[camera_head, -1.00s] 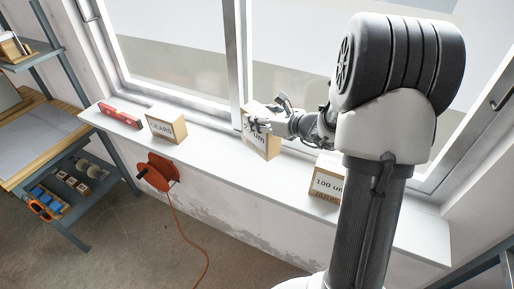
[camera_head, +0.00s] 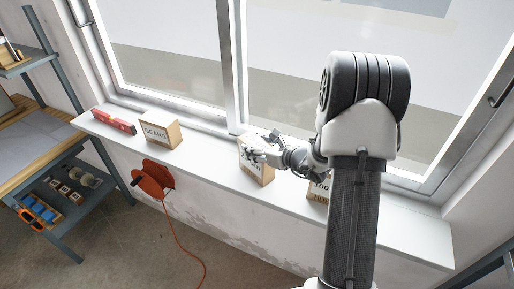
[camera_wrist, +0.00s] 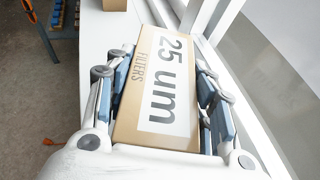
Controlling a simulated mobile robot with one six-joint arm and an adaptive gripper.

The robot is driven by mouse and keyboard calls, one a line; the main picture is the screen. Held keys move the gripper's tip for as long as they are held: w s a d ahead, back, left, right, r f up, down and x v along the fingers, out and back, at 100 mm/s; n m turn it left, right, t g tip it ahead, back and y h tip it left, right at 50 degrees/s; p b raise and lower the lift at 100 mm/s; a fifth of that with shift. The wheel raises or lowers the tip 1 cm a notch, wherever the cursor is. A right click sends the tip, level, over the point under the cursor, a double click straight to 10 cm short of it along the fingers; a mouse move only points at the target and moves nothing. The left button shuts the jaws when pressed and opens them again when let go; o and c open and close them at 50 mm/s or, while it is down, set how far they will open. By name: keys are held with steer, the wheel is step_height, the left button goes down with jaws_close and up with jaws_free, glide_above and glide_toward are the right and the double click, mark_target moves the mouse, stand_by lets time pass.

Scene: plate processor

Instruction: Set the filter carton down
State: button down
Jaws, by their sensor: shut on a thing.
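The filter carton (camera_head: 258,175) is a tan box with a white label. In the wrist view the carton (camera_wrist: 160,100) reads "25 um FILTERS". My gripper (camera_head: 257,150) is shut on it, with one finger along each long side. The carton is at the white window sill (camera_head: 212,160), near its middle and in front of the window post. It looks roughly upright. Whether its bottom touches the sill I cannot tell. My gripper covers part of its upper face in the head view.
A "100" carton (camera_head: 317,190) stands close to the right, partly behind my arm. A "GEARS" carton (camera_head: 158,133) and a red level (camera_head: 113,121) are on the sill to the left. A red cable reel (camera_head: 153,180) hangs below the sill. The sill is clear between the gears carton and the held one.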

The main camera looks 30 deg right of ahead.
steer(key=shift+f, duration=0.15)
steer(key=c, duration=0.7)
jaws_free()
